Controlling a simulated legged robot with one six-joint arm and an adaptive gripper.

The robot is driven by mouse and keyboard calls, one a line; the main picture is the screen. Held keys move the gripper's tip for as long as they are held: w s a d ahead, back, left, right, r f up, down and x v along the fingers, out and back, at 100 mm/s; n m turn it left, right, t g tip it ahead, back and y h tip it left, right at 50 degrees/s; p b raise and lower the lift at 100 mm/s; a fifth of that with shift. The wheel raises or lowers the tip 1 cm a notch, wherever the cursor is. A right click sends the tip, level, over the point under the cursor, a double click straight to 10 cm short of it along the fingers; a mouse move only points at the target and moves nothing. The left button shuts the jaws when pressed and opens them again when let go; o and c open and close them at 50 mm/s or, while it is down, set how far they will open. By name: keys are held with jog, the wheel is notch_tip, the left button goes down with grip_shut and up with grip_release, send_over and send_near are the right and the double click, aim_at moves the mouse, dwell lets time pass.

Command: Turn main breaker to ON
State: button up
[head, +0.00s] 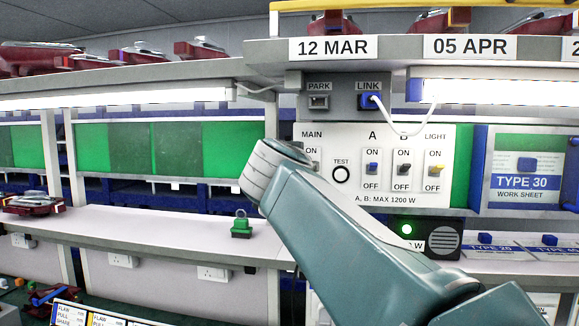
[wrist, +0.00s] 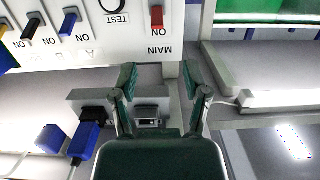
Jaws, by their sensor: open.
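The main breaker is a red toggle (wrist: 157,17) on the white switch panel, seen upside down at the top of the wrist view. Its ON label and the word MAIN lie just below it there; its OFF end is out of frame, and I cannot tell its position for sure. In the head view my arm covers most of that switch on the panel (head: 440,140). My gripper (wrist: 159,78) is open and empty, its two green fingers spread below the MAIN label in the wrist view, apart from the toggle. In the head view the gripper is hidden behind my arm.
Toggles A, blue (head: 372,168), B, black (head: 403,169), and LIGHT, yellow (head: 436,171), sit right of a round TEST button (head: 341,174). A blue LINK plug (head: 369,102) with a white cable is above. A green object (head: 241,228) stands on the shelf.

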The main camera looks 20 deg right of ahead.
jog(key=s+a+f+n+t+y, duration=0.1)
jog(key=s+a+n+t+y, duration=0.2)
jog(key=a+n+t+y, duration=0.3)
jog(key=s+a+f+n+g+y, duration=0.2)
jog(key=s+a+f+g+y, duration=0.15)
jog(key=f, duration=0.35)
jog(key=s+a+f+n+g+y, duration=0.1)
jog(key=s+a+f+g+y, duration=0.15)
jog(key=a+f, duration=0.35)
jog(key=s+d+f+m+g+h, duration=0.1)
jog(key=s+f+g, duration=0.3)
jog(key=s+f, duration=0.4)
jog(key=s+d+f+m+g+h, duration=0.1)
jog(key=s+d+f+g, duration=0.3)
jog(key=f, duration=0.9)
jog(key=s, duration=0.3)
jog(key=shift+s+f+h, duration=0.3)
jog(key=shift+s+f, duration=0.1)
